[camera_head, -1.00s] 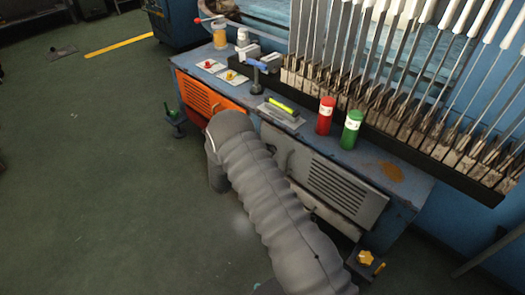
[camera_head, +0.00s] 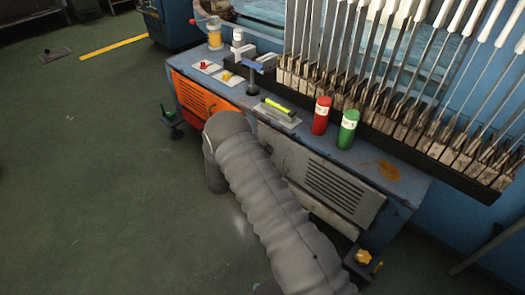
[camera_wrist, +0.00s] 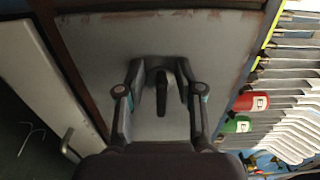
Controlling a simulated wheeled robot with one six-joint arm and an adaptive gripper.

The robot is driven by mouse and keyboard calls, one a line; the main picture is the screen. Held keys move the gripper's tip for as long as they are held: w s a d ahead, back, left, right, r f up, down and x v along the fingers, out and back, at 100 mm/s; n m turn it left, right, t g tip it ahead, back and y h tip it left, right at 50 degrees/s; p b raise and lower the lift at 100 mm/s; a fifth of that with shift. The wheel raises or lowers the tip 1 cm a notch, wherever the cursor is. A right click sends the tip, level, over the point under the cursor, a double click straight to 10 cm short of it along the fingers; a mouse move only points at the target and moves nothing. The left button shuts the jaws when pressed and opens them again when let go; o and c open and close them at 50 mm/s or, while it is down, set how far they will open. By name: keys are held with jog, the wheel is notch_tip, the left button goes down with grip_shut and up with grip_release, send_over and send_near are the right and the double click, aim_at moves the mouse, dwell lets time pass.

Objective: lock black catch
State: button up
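The black catch (camera_wrist: 161,98) is a dark, narrow lever on a grey panel (camera_wrist: 105,50) in the wrist view. It stands lengthwise up the picture, in the middle of the panel. My gripper (camera_wrist: 161,78) is open, with one dark finger on each side of the catch. A gap shows between the catch and each finger lower down; whether the fingertips touch its base or the panel I cannot tell. In the head view my own grey sleeved arm hides the gripper and the catch.
A pale panel with a metal handle (camera_wrist: 69,143) lies left in the wrist view. In the head view, the bench top holds a red canister (camera_head: 321,115), a green canister (camera_head: 347,129) and a yellow marker (camera_head: 279,107). A louvred grey panel (camera_head: 335,186) and an orange panel (camera_head: 205,96) face the open floor.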

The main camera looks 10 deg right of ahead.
jog(key=v, duration=1.2)
dwell(0.3)
jog(key=s+d+f+m+g, duration=0.45)
jog(key=s+m, duration=0.25)
jog(key=m, duration=0.3)
jog(key=s+d+r+m+g+y, duration=0.1)
jog(key=s+r+m+g+y, duration=0.2)
jog(key=s+r+m+g, duration=0.55)
jog(key=s+d+r+m+t+y, duration=0.1)
jog(key=s+r+m+t+y, duration=0.1)
jog(key=s+r+m+y, duration=0.2)
jog(key=s+d+r+m+t+y, duration=0.2)
jog(key=s+r+m, duration=0.7)
jog(key=r, duration=0.7)
jog(key=s+d+r+m+t+y, duration=0.2)
jog(key=s+r+m+t+y, duration=0.2)
jog(key=r+m, duration=0.6)
jog(key=s+m+y, duration=0.1)
jog(key=s+m, duration=0.1)
jog(key=shift+s+y, duration=0.25)
jog(key=shift+y, duration=0.05)
